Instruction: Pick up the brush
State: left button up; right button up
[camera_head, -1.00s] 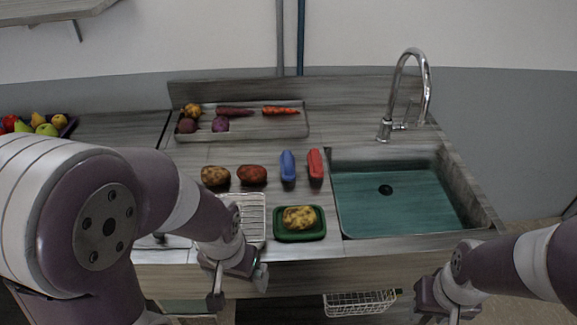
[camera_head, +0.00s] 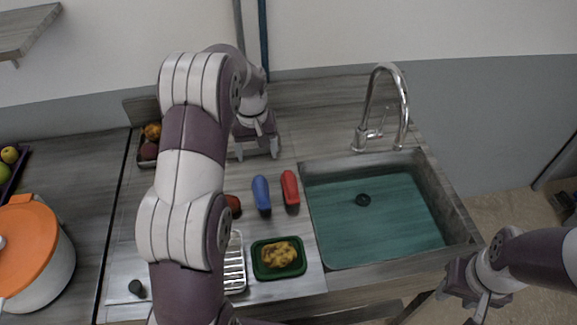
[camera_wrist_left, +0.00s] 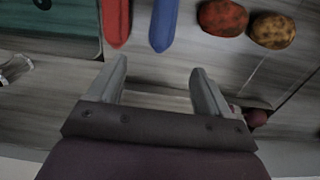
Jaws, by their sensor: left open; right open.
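A blue long rounded item (camera_head: 261,195) and a red one (camera_head: 290,188) lie side by side on the counter, left of the sink. I cannot tell which, if either, is the brush. In the left wrist view the red item (camera_wrist_left: 116,22) and the blue item (camera_wrist_left: 163,22) lie just beyond the fingertips, apart from them. My left gripper (camera_head: 257,156) is open and empty behind these two items, near the back of the counter; it also shows in the left wrist view (camera_wrist_left: 158,70). My right gripper (camera_head: 464,300) is open at the lower right, in front of the sink.
A green tray (camera_head: 257,271) holds a yellow potato (camera_head: 279,254). Two potatoes show in the left wrist view (camera_wrist_left: 222,17). The sink (camera_head: 385,210) and tap (camera_head: 385,110) are right. A white pot with orange lid (camera_head: 25,240) stands left. My left arm hides the middle-left counter.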

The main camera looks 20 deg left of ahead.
aim_at(261, 183)
pick_arm(q)
jog(key=s+f, duration=0.1)
jog(key=f, duration=0.1)
jog(key=s+d+f+p, duration=0.1)
jog(key=s+f, duration=0.1)
jog(key=f+p, duration=0.1)
jog(key=f, duration=0.1)
jog(key=f+p, duration=0.1)
jog(key=f, duration=0.1)
jog(key=w+f+p, duration=0.1)
jog(key=f, duration=0.2)
jog(key=shift+d, duration=0.15)
jog(key=shift+s+f, duration=0.15)
jog(key=shift+f, duration=0.3)
jog(key=c, duration=1.2)
pick_arm(e)
jog(key=r, duration=0.1)
jog(key=s+r, duration=0.1)
jog(key=r, duration=0.2)
jog(key=shift+s+d+r, duration=0.15)
jog(key=shift+s+d, duration=0.05)
jog(key=shift+s, duration=0.05)
